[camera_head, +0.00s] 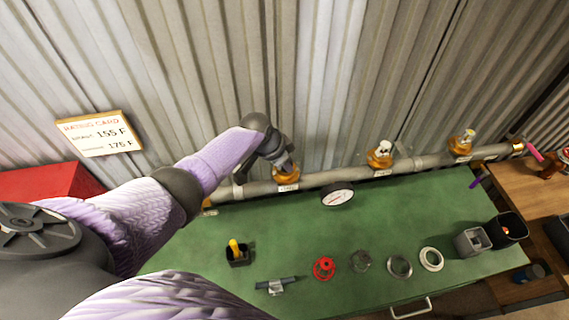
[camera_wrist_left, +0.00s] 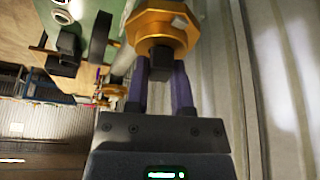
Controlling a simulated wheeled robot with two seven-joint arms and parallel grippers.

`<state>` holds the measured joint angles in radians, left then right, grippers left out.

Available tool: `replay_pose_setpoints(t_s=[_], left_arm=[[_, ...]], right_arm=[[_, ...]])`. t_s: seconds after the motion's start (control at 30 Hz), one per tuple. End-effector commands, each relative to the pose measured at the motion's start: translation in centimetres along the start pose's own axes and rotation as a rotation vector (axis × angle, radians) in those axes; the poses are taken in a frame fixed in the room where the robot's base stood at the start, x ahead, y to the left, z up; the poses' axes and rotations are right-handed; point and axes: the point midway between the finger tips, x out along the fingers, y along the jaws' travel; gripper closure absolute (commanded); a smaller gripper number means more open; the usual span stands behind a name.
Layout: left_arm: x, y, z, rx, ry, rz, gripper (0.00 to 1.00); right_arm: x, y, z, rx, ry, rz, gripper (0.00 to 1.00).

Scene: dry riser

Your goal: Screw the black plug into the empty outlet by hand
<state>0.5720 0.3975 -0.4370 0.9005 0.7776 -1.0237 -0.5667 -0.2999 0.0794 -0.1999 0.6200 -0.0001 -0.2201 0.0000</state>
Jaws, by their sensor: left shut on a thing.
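In the left wrist view the black plug (camera_wrist_left: 161,60) sits between the two purple fingers of my left gripper (camera_wrist_left: 160,88), which is shut on it. The plug's far end meets the brass outlet fitting (camera_wrist_left: 160,28); its threads are hidden, so I cannot tell how deep it sits. In the head view my left gripper (camera_head: 286,166) reaches down to the leftmost brass outlet (camera_head: 287,178) on the grey pipe (camera_head: 330,176). The plug is hidden there by the gripper. My right gripper is not in view.
Two more brass outlets (camera_head: 380,160) (camera_head: 462,143) carry fittings. A round gauge (camera_head: 338,195) hangs before the pipe. The green bench (camera_head: 310,225) holds a red ring part (camera_head: 324,268), metal rings (camera_head: 400,267), a dark holder (camera_head: 238,257) and dark cups (camera_head: 508,229). Corrugated wall stands behind.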

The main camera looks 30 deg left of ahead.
Motion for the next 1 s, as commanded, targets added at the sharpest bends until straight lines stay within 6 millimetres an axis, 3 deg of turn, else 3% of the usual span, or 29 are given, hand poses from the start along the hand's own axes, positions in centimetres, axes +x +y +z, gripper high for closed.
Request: replay_pose_setpoints(t_s=[0.03, 0.23, 0.67, 1.0], left_arm=[[0.5, -0.2, 0.1, 0.048, 0.005, 0.015, 1.0], [0.5, -0.3, 0.1, 0.24, 0.005, 0.095, 1.0], [0.1, -0.2, -0.1, 0.325, 0.004, 0.133, 1.0], [0.6, -0.4, 0.0, 0.568, 0.004, 0.231, 1.0]], right_arm=[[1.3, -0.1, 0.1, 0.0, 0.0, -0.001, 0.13], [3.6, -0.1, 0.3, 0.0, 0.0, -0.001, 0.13], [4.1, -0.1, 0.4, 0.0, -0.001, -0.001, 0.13], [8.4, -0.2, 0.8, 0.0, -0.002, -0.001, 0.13]])
